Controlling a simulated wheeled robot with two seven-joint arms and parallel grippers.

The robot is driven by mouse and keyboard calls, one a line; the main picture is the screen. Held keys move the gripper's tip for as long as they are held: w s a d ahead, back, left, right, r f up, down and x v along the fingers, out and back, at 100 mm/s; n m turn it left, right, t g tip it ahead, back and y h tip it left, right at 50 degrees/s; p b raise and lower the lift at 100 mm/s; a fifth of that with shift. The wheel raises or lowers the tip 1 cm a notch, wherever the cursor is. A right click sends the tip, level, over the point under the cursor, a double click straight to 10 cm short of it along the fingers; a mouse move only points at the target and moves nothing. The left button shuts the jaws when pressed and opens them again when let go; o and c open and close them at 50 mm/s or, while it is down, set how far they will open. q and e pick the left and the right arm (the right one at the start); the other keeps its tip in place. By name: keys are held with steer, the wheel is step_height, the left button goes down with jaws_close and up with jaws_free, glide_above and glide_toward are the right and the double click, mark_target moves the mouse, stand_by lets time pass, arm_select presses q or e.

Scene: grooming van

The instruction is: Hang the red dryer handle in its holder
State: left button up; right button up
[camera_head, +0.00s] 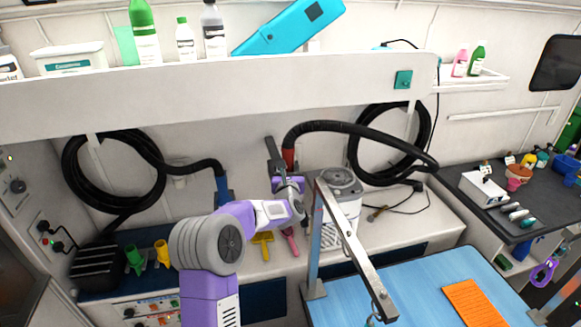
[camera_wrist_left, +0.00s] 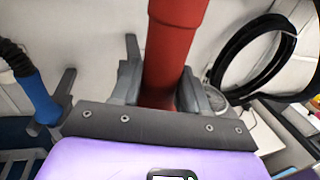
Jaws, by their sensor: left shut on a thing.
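The red dryer handle (camera_head: 289,158) is on the end of a black hose that arches to the right. My left gripper (camera_head: 286,176) is shut on it in front of the back wall, below the shelf. In the left wrist view the red handle (camera_wrist_left: 172,50) stands nearly upright between the two fingers (camera_wrist_left: 164,95). A blue handle (camera_head: 222,190) on another black hose is to the left, and it also shows in the left wrist view (camera_wrist_left: 38,98). I cannot clearly make out the red handle's holder. My right gripper is out of view.
A long white shelf (camera_head: 230,92) with bottles overhangs the counter. A metal grooming arm (camera_head: 350,245) rises close to the right of my left arm, over the blue table (camera_head: 415,285). A coiled black hose (camera_head: 422,130) hangs on the wall at right.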

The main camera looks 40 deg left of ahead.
arm_select(q)
steer(key=shift+w+a+r+p, duration=0.1)
steer(key=shift+w+a+p, duration=0.45)
steer(key=shift+a+p, duration=0.25)
steer(key=s+a+x, duration=0.1)
steer(key=x, duration=0.8)
steer(key=shift+a+f+b, duration=0.3)
steer(key=shift+a+f, duration=0.05)
steer(key=shift+a, duration=0.15)
steer(key=shift+s, duration=0.1)
steer(key=shift+s+d+b, duration=0.1)
steer(key=shift+s+b, duration=0.05)
steer(key=shift+b, duration=0.6)
steer(key=shift+r, duration=0.1)
stand_by(0.4)
